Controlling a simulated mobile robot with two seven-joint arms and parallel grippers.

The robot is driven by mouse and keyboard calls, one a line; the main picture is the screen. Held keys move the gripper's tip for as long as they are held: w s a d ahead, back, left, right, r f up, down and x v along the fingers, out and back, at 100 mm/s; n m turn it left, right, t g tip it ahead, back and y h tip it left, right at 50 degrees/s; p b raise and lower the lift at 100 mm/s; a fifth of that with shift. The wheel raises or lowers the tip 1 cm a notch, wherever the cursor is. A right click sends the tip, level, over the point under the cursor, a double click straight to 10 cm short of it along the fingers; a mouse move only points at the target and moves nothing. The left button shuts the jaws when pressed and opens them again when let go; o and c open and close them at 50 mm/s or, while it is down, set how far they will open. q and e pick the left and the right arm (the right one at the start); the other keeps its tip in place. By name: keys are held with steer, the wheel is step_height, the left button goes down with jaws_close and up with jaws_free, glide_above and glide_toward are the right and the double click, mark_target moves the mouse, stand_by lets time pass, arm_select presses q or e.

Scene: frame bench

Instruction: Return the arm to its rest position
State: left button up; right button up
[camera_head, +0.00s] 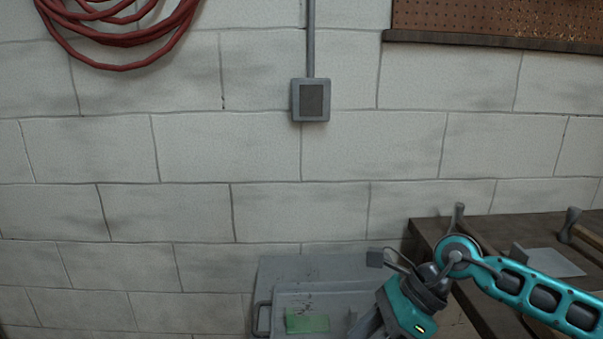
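My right arm (545,300) comes in from the lower right, teal with dark joints. It bends at an elbow joint above the wooden bench, and its teal end part (405,308) with a small lit mark hangs down at the bottom of the view. Grey parts stick out to the left of this end. The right fingertips cannot be made out, so I cannot tell whether the gripper is open or holds anything. My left arm and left gripper are not in view.
A wooden bench (425,230) stands at the lower right, with a hammer (575,226) and a pale flat plate (550,262) on it. A grey metal case (290,270) with a green patch (307,322) is left of the arm's end. The block wall (200,150) fills the background.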

steer(key=s+a+r+m+t+y, duration=0.1)
steer(key=s+a+r+m+y, duration=0.1)
steer(key=a+m+y, duration=0.25)
steer(key=s+a+r+m+y, duration=0.2)
steer(key=a+m+y, duration=0.15)
steer(key=a, duration=0.25)
steer(key=w+d+f+m+t+h, duration=0.1)
steer(key=d+f+m+t+h, duration=0.55)
steer(key=m, duration=0.95)
steer(key=w+d+f+m+t+h, duration=0.1)
steer(key=w+d+f+m+t, duration=0.15)
steer(key=m+t, duration=1.05)
steer(key=s+d+f+m+g+h, duration=0.3)
steer(key=s+d+f+m+g, duration=0.1)
steer(key=s+f+m, duration=0.2)
steer(key=s+d+f+m+g+h, duration=0.3)
steer(key=s+d+f+m+g, duration=0.1)
steer(key=f, duration=0.5)
steer(key=s+d+m, duration=0.1)
steer(key=s+m, duration=0.1)
steer(key=m, duration=0.1)
steer(key=shift+s+d+f+m+p, duration=0.2)
steer(key=shift+f+m+p, duration=0.1)
steer(key=shift+m, duration=0.1)
steer(key=shift+g+h, duration=0.25)
